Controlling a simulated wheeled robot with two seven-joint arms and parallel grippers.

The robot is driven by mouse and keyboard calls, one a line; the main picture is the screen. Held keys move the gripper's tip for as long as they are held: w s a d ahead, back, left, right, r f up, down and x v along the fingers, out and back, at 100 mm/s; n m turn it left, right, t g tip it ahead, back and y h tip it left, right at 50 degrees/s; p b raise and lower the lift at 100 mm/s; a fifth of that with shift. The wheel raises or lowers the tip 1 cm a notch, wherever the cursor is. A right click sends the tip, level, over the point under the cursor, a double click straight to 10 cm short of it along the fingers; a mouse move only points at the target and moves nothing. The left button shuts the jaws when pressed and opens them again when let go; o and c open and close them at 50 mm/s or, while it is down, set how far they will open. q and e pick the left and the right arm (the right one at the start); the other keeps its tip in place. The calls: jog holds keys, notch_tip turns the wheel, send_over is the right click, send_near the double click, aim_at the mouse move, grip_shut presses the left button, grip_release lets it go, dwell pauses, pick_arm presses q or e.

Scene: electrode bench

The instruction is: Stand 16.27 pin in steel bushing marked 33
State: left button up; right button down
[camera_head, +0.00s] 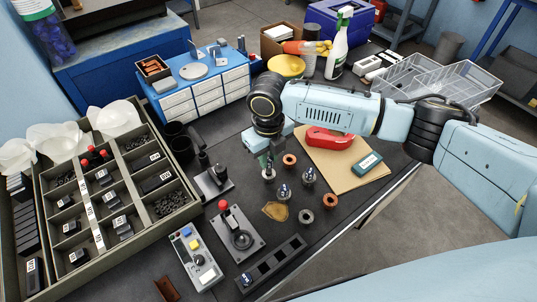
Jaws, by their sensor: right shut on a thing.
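My right gripper (268,162) points down over the dark bench, left of the cardboard sheet. It is shut on a thin dark pin, which is small and partly hidden by the fingers. A light steel bushing (269,175) shows right below it; I cannot tell whether the pin is inside it or only above it. Other grey steel bushings stand nearby, one (309,176) to the right, one (284,193) nearer and one (306,216) nearer still. Two copper-coloured bushings (290,160) (330,201) stand among them. The marks are too small to read. My left gripper is not in view.
A compartment tray (190,212) with labelled parts fills the left. A lever box (238,235), a button box (196,258) and a black slotted strip (270,265) lie in front. A cardboard sheet (345,178) holds a red tool (328,138). Blue drawers (208,95) stand behind.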

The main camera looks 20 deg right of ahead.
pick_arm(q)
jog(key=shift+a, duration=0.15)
pick_arm(e)
jog(key=shift+f, duration=0.15)
jog(key=shift+f, duration=0.35)
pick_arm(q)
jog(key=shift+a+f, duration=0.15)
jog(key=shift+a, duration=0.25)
pick_arm(e)
jog(key=shift+f, duration=0.1)
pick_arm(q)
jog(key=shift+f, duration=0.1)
pick_arm(e)
jog(key=shift+f, duration=0.2)
pick_arm(q)
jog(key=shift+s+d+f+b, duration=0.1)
jog(key=shift+b, duration=0.25)
pick_arm(e)
jog(key=shift+f, duration=0.3)
jog(key=shift+f, duration=0.4)
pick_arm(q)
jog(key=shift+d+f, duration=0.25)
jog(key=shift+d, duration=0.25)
pick_arm(e)
jog(key=shift+f, duration=0.15)
jog(key=shift+f, duration=0.1)
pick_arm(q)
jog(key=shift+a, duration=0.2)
